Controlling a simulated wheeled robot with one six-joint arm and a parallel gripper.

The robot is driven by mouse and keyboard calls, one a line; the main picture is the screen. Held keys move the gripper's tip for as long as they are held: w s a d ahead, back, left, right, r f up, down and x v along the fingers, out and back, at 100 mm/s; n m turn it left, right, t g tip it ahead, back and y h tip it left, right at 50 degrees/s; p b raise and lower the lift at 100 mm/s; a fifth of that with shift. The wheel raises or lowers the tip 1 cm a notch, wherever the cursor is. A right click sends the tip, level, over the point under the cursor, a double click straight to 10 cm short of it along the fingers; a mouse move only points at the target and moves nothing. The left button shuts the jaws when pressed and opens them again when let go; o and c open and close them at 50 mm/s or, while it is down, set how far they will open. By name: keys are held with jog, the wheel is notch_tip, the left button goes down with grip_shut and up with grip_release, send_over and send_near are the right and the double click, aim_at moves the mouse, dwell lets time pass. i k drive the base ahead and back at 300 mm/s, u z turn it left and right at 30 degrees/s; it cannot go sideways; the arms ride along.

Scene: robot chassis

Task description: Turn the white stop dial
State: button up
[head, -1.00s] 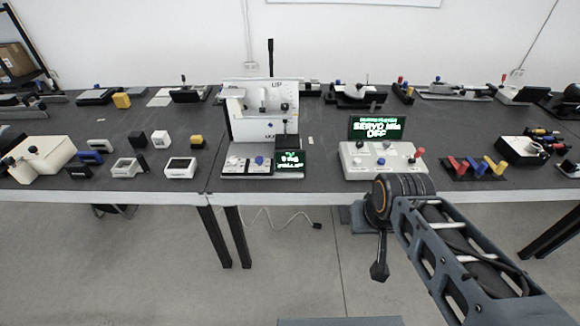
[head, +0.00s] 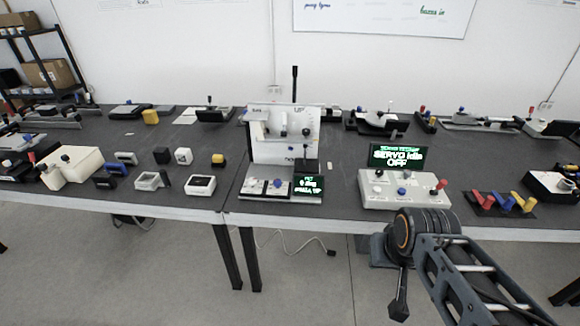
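The white stop dial cannot be singled out, as labels are too small to read. My gripper (head: 398,308) hangs dark and small below the front table edge, apart from both panels. Its fingers are not clear enough to show their opening.
The long dark table (head: 335,185) runs across the view. An upright white board (head: 284,134) stands behind the smaller panel. Coloured levers (head: 504,203) lie right of the servo box, and small boxes (head: 150,180) lie left. Open floor lies in front.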

aim_at(252, 181)
jog(key=z, duration=0.3)
jog(key=k, duration=0.3)
jog(key=u, duration=1.35)
jog(key=i, duration=1.5)
jog(key=z, duration=0.05)
